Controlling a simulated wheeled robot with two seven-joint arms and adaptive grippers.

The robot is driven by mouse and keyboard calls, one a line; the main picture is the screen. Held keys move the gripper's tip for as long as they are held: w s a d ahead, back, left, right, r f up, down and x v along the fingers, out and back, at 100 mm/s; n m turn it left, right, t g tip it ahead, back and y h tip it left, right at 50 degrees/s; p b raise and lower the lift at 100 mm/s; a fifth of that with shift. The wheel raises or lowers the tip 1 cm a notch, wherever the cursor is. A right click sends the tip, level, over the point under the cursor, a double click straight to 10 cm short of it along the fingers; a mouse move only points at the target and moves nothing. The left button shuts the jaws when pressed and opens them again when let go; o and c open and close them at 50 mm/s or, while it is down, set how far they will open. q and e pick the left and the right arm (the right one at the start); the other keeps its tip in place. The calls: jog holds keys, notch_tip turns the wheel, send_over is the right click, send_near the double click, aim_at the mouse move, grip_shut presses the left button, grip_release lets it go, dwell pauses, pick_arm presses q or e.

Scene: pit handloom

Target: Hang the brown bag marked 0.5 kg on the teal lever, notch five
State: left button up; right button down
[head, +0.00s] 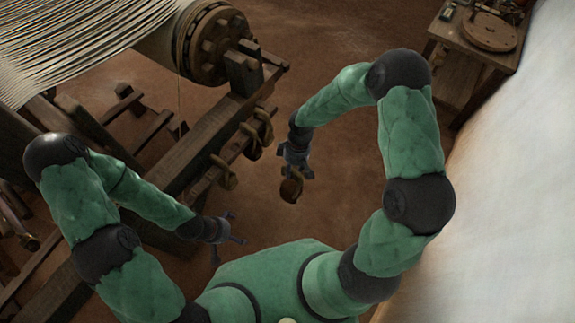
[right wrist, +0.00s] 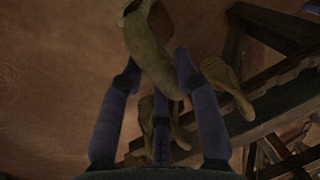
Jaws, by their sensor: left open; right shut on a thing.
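My right gripper (head: 293,170) is shut on a brown bag (head: 290,190), which hangs below it over open floor, to the right of the loom frame. In the right wrist view the held bag (right wrist: 150,50) is between the fingers (right wrist: 158,75) and extends past their tips. No mark on it can be read. My left gripper (head: 231,230) is open and empty, low and left of the right one. I cannot make out the teal lever or its notches in either view.
Several similar brown bags, one of them nearest (head: 222,172), hang along a wooden beam (head: 205,185) on the loom's side. A warp roller (head: 212,42) stands above. A wooden table (head: 478,45) is at the upper right by a pale wall (head: 515,190). Bare floor lies between.

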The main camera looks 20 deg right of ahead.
jog(key=shift+s+d+r+p, duration=0.15)
jog(key=shift+s+d+p, duration=0.05)
jog(key=shift+s+d, duration=0.75)
jog(key=shift+s+d+r+p, duration=0.2)
jog(key=shift+s+d, duration=0.5)
jog(key=shift+s, duration=0.45)
jog(key=shift+f, duration=0.1)
